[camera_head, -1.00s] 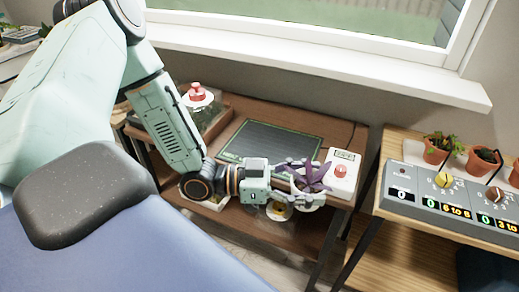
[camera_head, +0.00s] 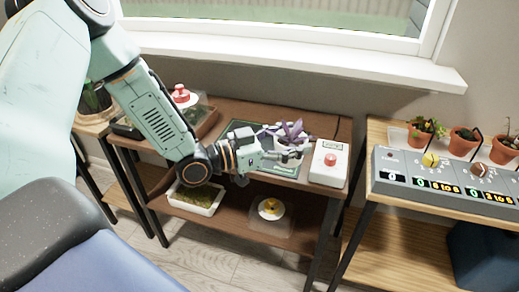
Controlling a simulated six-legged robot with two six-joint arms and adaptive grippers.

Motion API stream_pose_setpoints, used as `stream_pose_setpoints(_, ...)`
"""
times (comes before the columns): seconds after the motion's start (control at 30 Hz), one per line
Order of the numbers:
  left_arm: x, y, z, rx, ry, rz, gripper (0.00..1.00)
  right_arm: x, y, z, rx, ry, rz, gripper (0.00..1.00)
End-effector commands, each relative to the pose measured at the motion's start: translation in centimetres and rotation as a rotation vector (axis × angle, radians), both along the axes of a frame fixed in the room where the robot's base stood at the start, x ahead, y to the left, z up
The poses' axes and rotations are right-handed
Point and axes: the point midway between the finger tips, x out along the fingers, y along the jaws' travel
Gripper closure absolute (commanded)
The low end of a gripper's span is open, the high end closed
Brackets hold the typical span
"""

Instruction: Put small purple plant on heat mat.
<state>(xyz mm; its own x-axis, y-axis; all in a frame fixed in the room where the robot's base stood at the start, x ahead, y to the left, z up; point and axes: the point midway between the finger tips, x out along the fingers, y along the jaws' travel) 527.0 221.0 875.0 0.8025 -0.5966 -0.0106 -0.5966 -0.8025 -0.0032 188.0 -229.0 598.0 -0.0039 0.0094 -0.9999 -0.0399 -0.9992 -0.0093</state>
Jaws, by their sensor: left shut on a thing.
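The small purple plant (camera_head: 290,131) has dark purple leaves above a pale pot that is partly hidden by gripper fingers. My left gripper (camera_head: 287,152) comes in from the left and is shut on the plant's pot. It holds the plant upright over the right part of the heat mat (camera_head: 240,127). The mat is a dark flat panel with a green edge on the brown table; my gripper and the plant hide much of it. I cannot tell whether the pot touches the mat. My right gripper is not in view.
A white box with a red button (camera_head: 329,162) stands close right of the mat. A red-knobbed lidded case (camera_head: 181,95) is at the left. The lower shelf holds a white tray (camera_head: 196,199) and a yellow item (camera_head: 270,207). A grey control panel (camera_head: 440,178) and potted plants stand on the right table.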

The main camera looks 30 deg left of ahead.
Motion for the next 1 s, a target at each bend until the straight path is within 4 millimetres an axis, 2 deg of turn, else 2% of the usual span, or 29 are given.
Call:
stream_pose_setpoints(0.1,2.7,2.5,0.4,0.001,-0.008,0.135,0.73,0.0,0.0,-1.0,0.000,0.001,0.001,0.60)
stream_pose_setpoints(0.3,6.2,7.6,1.1,-0.004,-0.010,0.387,0.73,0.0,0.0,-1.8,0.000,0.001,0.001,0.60)
stream_pose_setpoints(0.43,7.5,11.1,1.4,-0.005,-0.010,0.547,0.73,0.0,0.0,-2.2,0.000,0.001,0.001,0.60)
stream_pose_setpoints(0.6,8.0,14.9,1.4,-0.005,-0.008,0.717,0.73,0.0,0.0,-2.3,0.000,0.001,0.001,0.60)
stream_pose_setpoints(0.7,8.0,16.3,1.4,-0.004,-0.008,0.780,0.73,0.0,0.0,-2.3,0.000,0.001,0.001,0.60)
stream_pose_setpoints(0.83,7.9,17.2,0.7,-0.002,-0.006,0.818,0.73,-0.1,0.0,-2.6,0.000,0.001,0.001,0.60)
stream_pose_setpoints(1.0,7.9,17.3,-2.6,0.001,-0.004,0.822,0.73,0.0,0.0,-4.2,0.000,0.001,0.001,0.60)
